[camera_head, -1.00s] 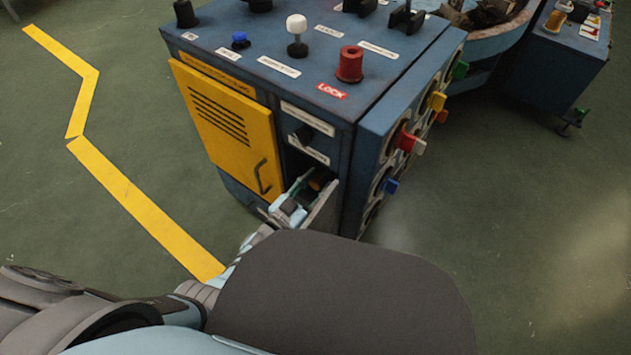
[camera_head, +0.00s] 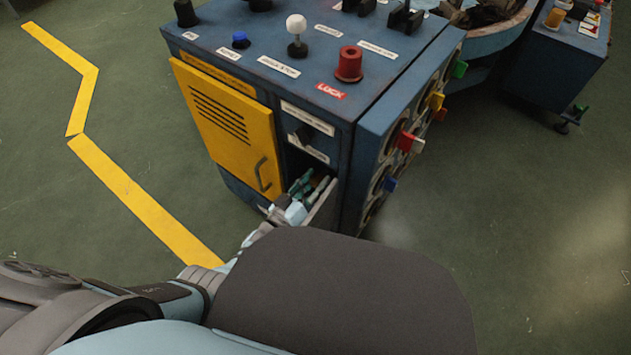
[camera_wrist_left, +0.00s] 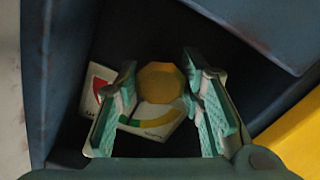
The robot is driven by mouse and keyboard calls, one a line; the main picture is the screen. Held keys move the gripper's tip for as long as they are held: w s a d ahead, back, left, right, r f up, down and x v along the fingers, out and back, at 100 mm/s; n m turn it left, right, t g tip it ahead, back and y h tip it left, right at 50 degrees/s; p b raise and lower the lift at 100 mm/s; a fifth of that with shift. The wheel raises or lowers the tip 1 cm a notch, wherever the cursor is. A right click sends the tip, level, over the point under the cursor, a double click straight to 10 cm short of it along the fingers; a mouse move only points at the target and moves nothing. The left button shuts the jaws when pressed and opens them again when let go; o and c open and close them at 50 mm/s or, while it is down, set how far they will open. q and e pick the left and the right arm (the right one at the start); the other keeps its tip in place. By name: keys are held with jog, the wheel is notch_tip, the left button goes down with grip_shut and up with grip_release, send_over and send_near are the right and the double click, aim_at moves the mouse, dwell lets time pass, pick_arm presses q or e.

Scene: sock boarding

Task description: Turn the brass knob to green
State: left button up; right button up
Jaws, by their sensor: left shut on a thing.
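The brass knob (camera_wrist_left: 162,82) sits inside a dark recess and shows as a faceted yellow-gold piece in the left wrist view. Its white dial plate (camera_wrist_left: 157,130) shows a yellow and green band below the knob. A white plate part with a red patch (camera_wrist_left: 98,88) shows to the left. I cannot tell which colour the knob points at. My left gripper (camera_wrist_left: 160,80) has its teal fingers on both sides of the knob, shut on it. In the head view the left gripper (camera_head: 312,186) reaches into the low open compartment of the blue cabinet; the knob is hidden there.
The blue cabinet (camera_head: 300,45) has a yellow door (camera_head: 228,125) left of the compartment. Green floor (camera_head: 520,230) is clear on the right.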

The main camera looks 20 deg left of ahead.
pick_arm(q)
jog(key=o, duration=1.1)
jog(key=shift+o, duration=0.2)
jog(key=v, duration=1.2)
jog(key=shift+f, duration=0.1)
